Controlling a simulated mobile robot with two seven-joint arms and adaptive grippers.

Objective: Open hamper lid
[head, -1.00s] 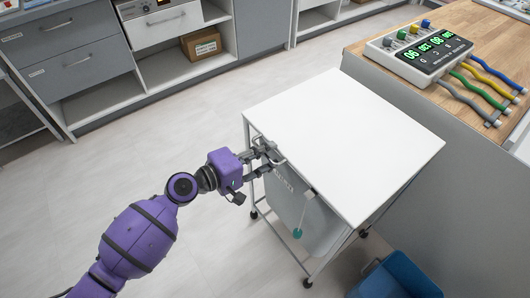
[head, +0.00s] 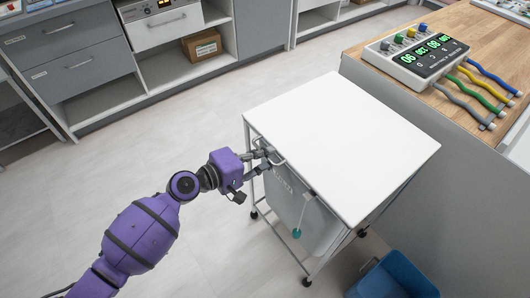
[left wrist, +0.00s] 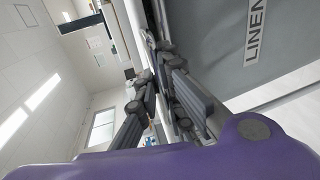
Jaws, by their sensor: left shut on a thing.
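The hamper is a wheeled metal-frame stand with a flat white lid (head: 345,140) and a grey bag (head: 305,215) under it. The lid lies flat over the frame, looking closed. A metal loop handle (head: 279,161) sits at the lid's front left edge. My left gripper (head: 266,160) is at this edge, shut on the handle. In the left wrist view, the left gripper's dark fingers (left wrist: 160,75) reach up along the lid edge, beside the grey bag with its LINEN label (left wrist: 257,35). The fingertips and handle are partly hidden there. My right gripper is not in view.
A wooden-topped counter (head: 455,125) with a digital device (head: 415,58) and coloured leads stands close on the right. A blue bin (head: 393,278) is on the floor at the lower right. Grey cabinets (head: 80,65) line the back left. The floor left of the hamper is clear.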

